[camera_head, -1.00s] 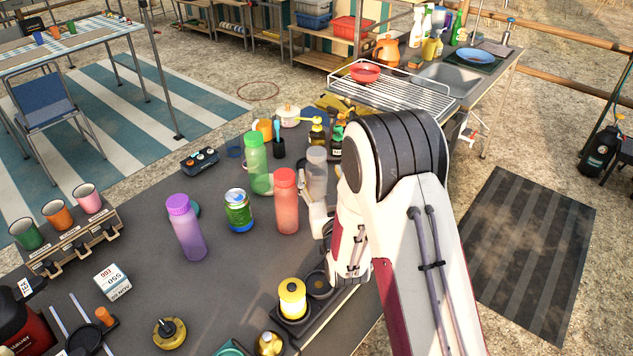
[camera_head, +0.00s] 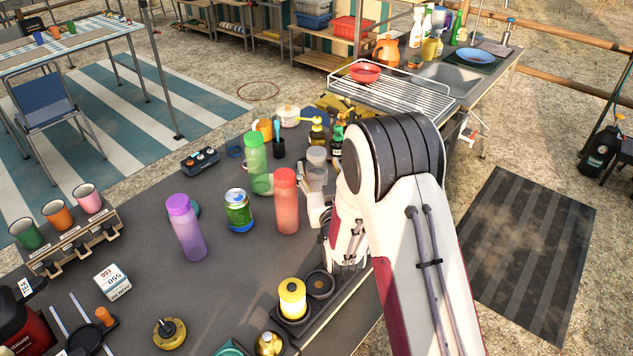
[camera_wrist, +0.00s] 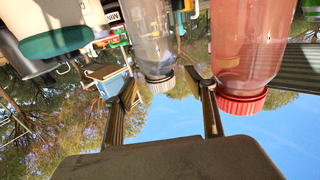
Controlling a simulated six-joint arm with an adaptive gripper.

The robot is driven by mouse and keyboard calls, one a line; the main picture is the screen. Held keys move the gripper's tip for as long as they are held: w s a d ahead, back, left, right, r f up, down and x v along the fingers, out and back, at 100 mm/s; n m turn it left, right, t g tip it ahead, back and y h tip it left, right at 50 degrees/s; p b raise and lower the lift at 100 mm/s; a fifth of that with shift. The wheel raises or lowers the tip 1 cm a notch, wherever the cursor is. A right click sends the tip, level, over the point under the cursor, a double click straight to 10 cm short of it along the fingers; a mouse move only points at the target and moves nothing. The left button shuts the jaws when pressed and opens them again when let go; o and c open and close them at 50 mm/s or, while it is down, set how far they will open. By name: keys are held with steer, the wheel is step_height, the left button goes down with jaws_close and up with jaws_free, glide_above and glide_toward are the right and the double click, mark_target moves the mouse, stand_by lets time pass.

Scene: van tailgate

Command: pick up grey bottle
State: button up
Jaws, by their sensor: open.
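The grey bottle (camera_head: 316,168) is translucent and stands on the dark table, right of the green bottle (camera_head: 257,160) and behind the red bottle (camera_head: 286,200). My gripper (camera_head: 318,200) is low in front of it, and the forearm and wrist cover much of that area. In the wrist view, which is upside down, the grey bottle (camera_wrist: 154,42) appears between the lines of my two spread fingers (camera_wrist: 165,98), ahead of the tips. The gripper is open and empty. The red bottle (camera_wrist: 248,45) stands close beside the right-hand finger in that view.
A purple bottle (camera_head: 187,228) and a can (camera_head: 238,211) stand left of the red bottle. Dark pump bottles (camera_head: 336,142) stand behind the grey one. A yellow spool-like item (camera_head: 292,299) sits in a holder at the near edge.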

mark_target(318, 163)
steer(key=shift+w+a, duration=0.1)
steer(key=shift+w, duration=2.2)
steer(key=shift+r, duration=0.1)
jaws_close()
